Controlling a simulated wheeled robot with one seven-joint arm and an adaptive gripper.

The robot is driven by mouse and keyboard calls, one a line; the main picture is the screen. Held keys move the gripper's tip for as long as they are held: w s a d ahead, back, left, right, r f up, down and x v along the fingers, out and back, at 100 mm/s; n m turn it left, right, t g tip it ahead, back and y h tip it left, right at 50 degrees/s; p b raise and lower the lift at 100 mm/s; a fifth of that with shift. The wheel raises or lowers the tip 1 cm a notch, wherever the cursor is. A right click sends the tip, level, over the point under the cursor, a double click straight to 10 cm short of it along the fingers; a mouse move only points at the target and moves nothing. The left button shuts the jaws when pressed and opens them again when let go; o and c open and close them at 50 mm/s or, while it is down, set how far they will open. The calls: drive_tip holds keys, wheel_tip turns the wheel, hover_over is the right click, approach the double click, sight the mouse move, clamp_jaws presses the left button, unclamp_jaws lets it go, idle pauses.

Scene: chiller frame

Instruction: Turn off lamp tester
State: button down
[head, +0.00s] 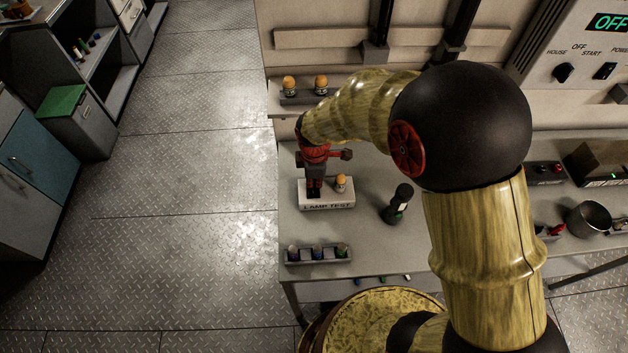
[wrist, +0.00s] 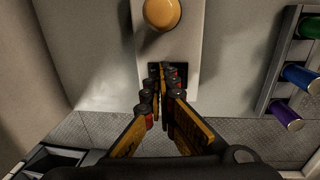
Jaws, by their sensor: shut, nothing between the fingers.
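The lamp tester (head: 343,198) is a white box labelled LAMP TEST on the left part of the bench. An orange lamp (head: 341,181) stands on its top, right of my gripper. My gripper (head: 314,191) points down over the tester's left side, fingers together and empty. In the wrist view the tester (wrist: 189,20) runs up the middle, with the orange lamp (wrist: 162,13) above my gripper (wrist: 167,72). The fingertips are over a dark square on the tester and hide most of it. The switch's position and any contact cannot be told.
A rack (head: 318,256) of several coloured cylinders sits at the bench's front left. A dark upright object (head: 397,203) stands right of the tester. Two orange bulbs (head: 321,82) are on the shelf behind. A metal pot (head: 589,217) is far right.

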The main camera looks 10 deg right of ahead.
drive_tip(key=shift+s, duration=0.9)
drive_tip(key=shift+r+p, duration=0.1)
drive_tip(key=shift+p, duration=0.2)
drive_tip(key=shift+r, duration=0.3)
wheel_tip(320, 180, up, 13)
drive_tip(key=s+p, duration=0.1)
drive_tip(key=p, duration=0.3)
drive_tip(key=shift+s, duration=0.35)
drive_tip(key=shift+w, duration=0.1)
